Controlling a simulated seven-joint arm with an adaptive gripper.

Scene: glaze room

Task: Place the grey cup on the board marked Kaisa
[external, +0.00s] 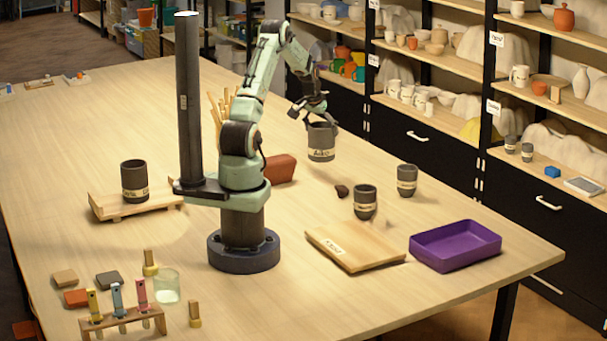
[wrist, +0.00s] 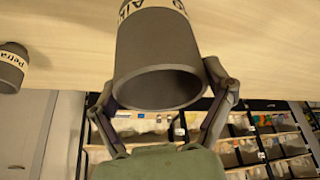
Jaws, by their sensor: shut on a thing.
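My gripper (external: 312,112) is shut on a dark grey cup (external: 321,142) and holds it roughly upright near the table's far edge. The cup appears to be clear of the tabletop. In the wrist view the held cup (wrist: 160,60) fills the middle, its mouth toward the camera, with a pale label that seems to read "Aiko". A wooden board (external: 355,246) lies bare at the front right; its label is too small to read surely. Another wooden board (external: 104,208) at the left bears a grey cup (external: 134,180).
Two more grey labelled cups (external: 365,202) (external: 407,180) stand behind the bare board. The wrist view shows one marked "Petra" (wrist: 10,68). A purple tray (external: 455,245) is right of the board; a small dark lump (external: 342,191) and a red-brown block (external: 281,169) lie nearby.

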